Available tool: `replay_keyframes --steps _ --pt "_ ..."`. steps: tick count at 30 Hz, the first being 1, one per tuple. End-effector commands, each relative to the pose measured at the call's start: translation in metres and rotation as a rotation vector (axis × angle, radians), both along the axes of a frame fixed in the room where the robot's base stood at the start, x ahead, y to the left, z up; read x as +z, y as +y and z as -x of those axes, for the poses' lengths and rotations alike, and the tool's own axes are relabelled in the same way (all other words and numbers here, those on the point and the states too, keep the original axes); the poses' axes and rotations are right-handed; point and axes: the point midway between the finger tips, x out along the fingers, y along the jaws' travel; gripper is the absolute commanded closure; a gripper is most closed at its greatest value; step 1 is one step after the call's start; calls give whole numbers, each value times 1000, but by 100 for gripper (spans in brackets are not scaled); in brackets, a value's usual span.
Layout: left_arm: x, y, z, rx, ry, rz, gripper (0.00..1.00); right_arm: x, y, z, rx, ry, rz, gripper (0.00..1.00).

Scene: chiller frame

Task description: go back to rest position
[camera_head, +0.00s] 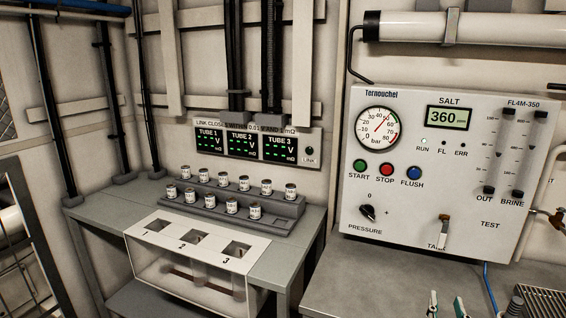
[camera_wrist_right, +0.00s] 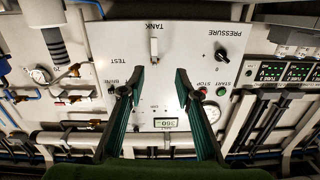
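My right gripper (camera_head: 447,304) shows only as fingertips at the bottom edge of the head view, in front of the control panel (camera_head: 400,150) and below its tank lever. In the right wrist view my right gripper (camera_wrist_right: 160,78) has its two dark green fingers spread apart with nothing between them. The white panel (camera_wrist_right: 180,60) shows upside down beyond them, with the tank lever (camera_wrist_right: 154,48) and pressure knob (camera_wrist_right: 220,55) clear of the fingers. My left gripper is not in view.
A grey bench (camera_head: 350,290) lies under the panel. A table at left holds a stepped rack (camera_head: 235,215) with several small vials and a white box (camera_head: 190,245) with three numbered openings. A blue hose (camera_head: 489,285) and a ribbed dark part (camera_head: 540,300) are at lower right.

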Motion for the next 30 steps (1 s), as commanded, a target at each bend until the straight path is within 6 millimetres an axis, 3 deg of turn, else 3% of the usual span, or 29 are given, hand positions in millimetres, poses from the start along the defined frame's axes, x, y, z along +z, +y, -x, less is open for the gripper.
replay_keyframes --steps 8,14,17,22,30 --pt "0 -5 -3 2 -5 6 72 -39 21 22 48 178 -15 69" --pt "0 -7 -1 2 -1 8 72 -82 48 55 114 378 -28 69" --pt "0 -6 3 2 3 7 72 -109 69 85 166 519 -34 69" --pt "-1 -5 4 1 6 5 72 -155 109 157 285 802 -39 69" --pt "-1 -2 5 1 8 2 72 -187 149 255 435 1114 -34 69"
